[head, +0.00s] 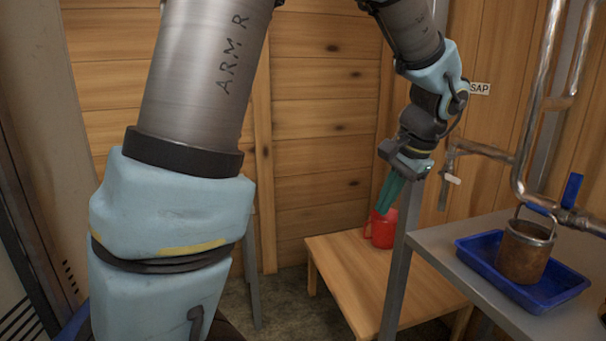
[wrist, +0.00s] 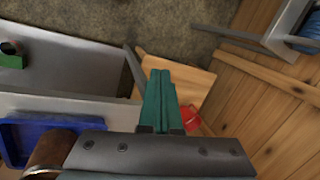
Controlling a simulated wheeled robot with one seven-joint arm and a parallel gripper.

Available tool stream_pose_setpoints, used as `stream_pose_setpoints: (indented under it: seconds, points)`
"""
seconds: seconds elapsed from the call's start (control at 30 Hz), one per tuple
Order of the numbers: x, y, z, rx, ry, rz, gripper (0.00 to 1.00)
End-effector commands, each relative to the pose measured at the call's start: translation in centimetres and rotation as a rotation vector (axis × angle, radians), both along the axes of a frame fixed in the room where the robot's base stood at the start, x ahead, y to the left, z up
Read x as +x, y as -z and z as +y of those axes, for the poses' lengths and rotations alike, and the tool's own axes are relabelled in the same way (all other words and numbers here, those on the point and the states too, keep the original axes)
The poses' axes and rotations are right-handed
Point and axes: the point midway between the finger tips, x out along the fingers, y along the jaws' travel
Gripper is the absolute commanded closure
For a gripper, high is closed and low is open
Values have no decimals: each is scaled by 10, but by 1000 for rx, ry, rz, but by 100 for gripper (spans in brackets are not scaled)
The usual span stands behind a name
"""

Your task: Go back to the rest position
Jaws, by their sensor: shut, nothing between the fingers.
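My gripper (head: 386,196) has teal fingers, and it points down above a low wooden table at the centre right of the head view. In the wrist view my gripper (wrist: 162,72) shows its two fingers side by side and shut, with nothing between them. A red mug (head: 380,230) stands on the low wooden table (head: 355,275), just below and beside the fingertips in the head view. The red mug (wrist: 190,118) also shows in the wrist view, to the right of the fingers and partly hidden by the gripper body.
A grey metal bench (head: 432,252) with a post stands right of the low table. On it, a blue tray (head: 556,300) holds a rusty brown pot (head: 524,252).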

Motion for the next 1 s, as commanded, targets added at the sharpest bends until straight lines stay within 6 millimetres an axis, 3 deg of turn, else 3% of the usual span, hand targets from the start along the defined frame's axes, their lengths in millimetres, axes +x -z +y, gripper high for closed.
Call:
stream_pose_setpoints:
  seconds: [0.03,0.17,0.3,0.5,0.7,1.0]
  points:
    - [7,8,33,-30,-85,27,100]
    - [11,31,102,-129,-291,72,100]
    - [2,51,170,-240,-528,84,100]
    - [-20,69,235,-353,-798,52,100]
    - [-31,76,258,-394,-905,28,100]
    - [-31,76,258,-395,-907,28,100]
